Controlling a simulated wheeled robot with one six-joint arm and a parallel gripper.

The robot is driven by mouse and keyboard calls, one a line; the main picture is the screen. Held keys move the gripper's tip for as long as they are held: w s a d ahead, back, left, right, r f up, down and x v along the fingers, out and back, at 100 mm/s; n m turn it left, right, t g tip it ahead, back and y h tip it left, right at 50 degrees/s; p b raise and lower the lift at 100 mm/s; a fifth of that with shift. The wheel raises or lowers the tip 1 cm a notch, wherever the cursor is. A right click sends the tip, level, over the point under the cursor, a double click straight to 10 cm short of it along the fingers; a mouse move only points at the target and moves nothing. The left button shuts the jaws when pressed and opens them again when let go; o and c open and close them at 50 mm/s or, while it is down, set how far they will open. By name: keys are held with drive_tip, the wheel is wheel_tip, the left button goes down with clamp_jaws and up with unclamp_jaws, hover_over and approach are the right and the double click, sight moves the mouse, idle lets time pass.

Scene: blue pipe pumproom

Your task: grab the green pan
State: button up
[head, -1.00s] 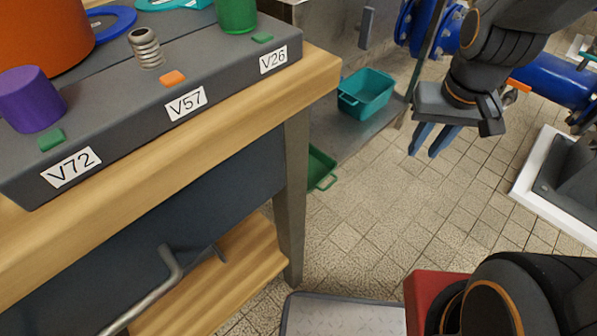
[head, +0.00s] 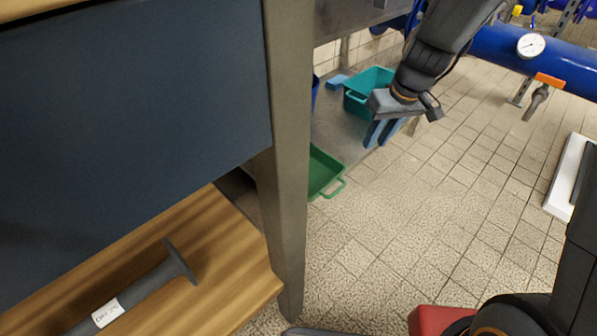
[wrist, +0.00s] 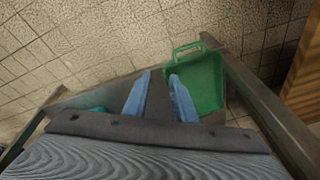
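The green pan (head: 325,172) is a shallow tray with a loop handle at its front. It rests on a low grey shelf, and its left part is hidden behind the workbench leg in the head view. In the wrist view the green pan (wrist: 205,84) lies just right of the fingers, with its handle toward the top. My gripper (head: 379,139) is right of and above the pan in the head view. Its blue fingers, also seen in the wrist view (wrist: 160,77), are apart with nothing between them.
A teal bin (head: 366,86) stands on the same shelf behind my gripper. The workbench leg (head: 287,170) rises left of the pan.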

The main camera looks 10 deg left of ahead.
sight(318, 149)
drive_tip(key=shift+w+a+f+n+y+b, duration=0.35)
drive_tip(key=shift+w+a+f+n, duration=0.55)
drive_tip(key=shift+w+a+f, duration=1.3)
drive_tip(key=shift+w+a+f+n+y+b, duration=0.1)
drive_tip(key=shift+w+a+f+n+y, duration=0.6)
drive_tip(key=shift+w+a+f, duration=1.55)
drive_tip(key=shift+w+a+f+n+y+b, duration=0.2)
drive_tip(key=shift+w+a+f+n, duration=0.9)
drive_tip(key=shift+w+a+f, duration=1.05)
drive_tip(key=b+x, duration=0.1)
drive_tip(key=x, duration=0.1)
drive_tip(key=b+x, duration=0.1)
drive_tip(key=s+b+x, duration=0.1)
drive_tip(key=x, duration=0.1)
drive_tip(key=shift+a+f, duration=0.15)
drive_tip(key=shift+f, duration=0.25)
drive_tip(key=shift+c, duration=0.4)
clamp_jaws()
drive_tip(key=shift+r, duration=0.1)
